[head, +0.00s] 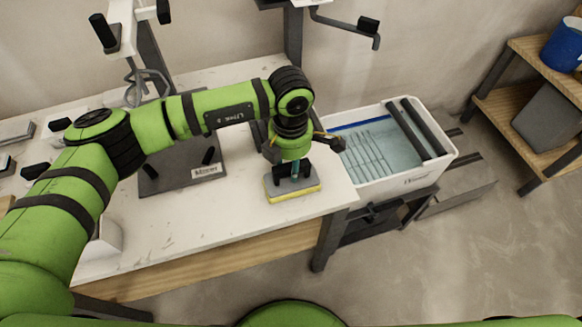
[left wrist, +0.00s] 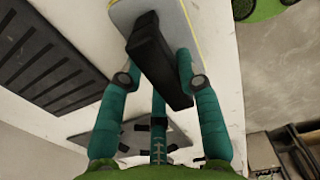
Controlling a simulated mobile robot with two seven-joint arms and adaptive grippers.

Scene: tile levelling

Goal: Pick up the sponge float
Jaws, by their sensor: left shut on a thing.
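The sponge float (head: 292,184) has a grey plate with a yellow sponge underside. It is near the right end of the white workbench (head: 270,222), sponge side down. I cannot tell whether it touches the bench or is slightly above it. My left gripper (head: 291,170) is directly over the float, shut on its handle. In the left wrist view the teal fingers (left wrist: 157,72) are on both sides of the black handle (left wrist: 160,62). The float's plate (left wrist: 199,32) shows behind the handle, partly cut off by the frame edge. My right gripper is not in view.
A white tub (head: 425,178) of water with dark rollers stands right of the bench. A dark labelled plate (head: 178,183) lies left of the float. A wooden shelf (head: 525,98) with a blue bucket (head: 563,45) stands far right. The bench front is mostly clear.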

